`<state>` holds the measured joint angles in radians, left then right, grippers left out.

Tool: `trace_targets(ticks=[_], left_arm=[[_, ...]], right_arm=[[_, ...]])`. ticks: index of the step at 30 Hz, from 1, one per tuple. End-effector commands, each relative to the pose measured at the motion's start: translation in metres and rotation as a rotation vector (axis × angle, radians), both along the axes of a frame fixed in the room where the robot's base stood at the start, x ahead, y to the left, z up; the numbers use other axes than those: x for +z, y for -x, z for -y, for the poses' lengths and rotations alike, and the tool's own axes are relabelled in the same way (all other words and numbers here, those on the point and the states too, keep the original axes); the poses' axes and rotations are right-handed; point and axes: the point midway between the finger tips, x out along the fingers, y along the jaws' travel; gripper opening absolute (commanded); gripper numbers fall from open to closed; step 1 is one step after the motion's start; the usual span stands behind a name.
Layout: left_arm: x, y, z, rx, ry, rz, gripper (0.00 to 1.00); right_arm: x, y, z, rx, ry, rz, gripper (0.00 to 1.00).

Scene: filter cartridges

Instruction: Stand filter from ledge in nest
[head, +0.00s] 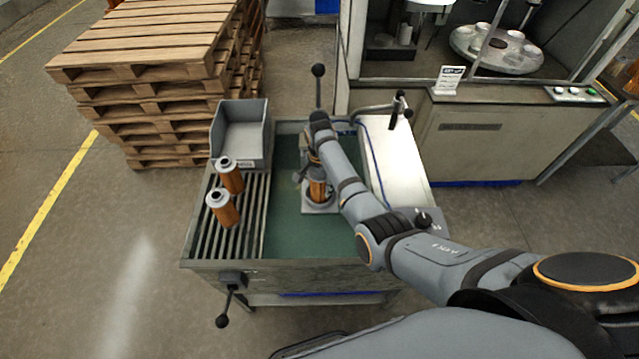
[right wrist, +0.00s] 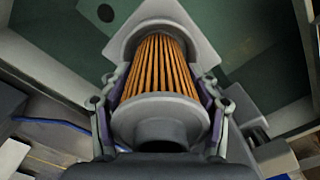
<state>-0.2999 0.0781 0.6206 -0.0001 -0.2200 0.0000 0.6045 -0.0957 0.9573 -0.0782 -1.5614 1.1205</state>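An orange pleated filter (head: 318,188) with grey end caps stands about upright at the grey square nest (head: 308,209) on the green table top. My right gripper (head: 314,172) is above the nest, with its fingers around the filter. The pale ledge (head: 392,160) right of the green surface holds no filter that I can see. My left gripper is out of view.
Two more orange filters (head: 232,178) (head: 226,214) are on the slatted rack (head: 252,215) at the left. A grey bin (head: 243,135) sits behind them. Stacked pallets (head: 160,100) and a machine cabinet (head: 470,140) stand behind.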

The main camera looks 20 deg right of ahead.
Motion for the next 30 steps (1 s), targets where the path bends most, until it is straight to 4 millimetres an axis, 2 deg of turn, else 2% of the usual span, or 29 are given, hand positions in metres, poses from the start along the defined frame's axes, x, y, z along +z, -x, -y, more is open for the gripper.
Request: trace_targets(ticks=[1, 6, 17, 20, 30], left_arm=[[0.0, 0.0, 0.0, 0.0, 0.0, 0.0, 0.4], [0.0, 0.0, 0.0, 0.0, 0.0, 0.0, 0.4], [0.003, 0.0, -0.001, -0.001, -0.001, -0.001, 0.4], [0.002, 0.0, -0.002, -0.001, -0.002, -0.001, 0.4], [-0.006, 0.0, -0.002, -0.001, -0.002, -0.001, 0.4]], right_arm=[[0.0, 0.0, 0.0, 0.0, 0.0, 0.0, 0.69], [0.0, 0.0, 0.0, 0.0, 0.0, 0.0, 0.9], [0.005, 0.0, 0.0, 0.0, 0.0, 0.0, 0.9], [0.018, -0.001, 0.0, 0.0, -0.001, 0.003, 0.9], [0.097, 0.0, 0.0, 0.0, -0.001, 0.003, 0.9]])
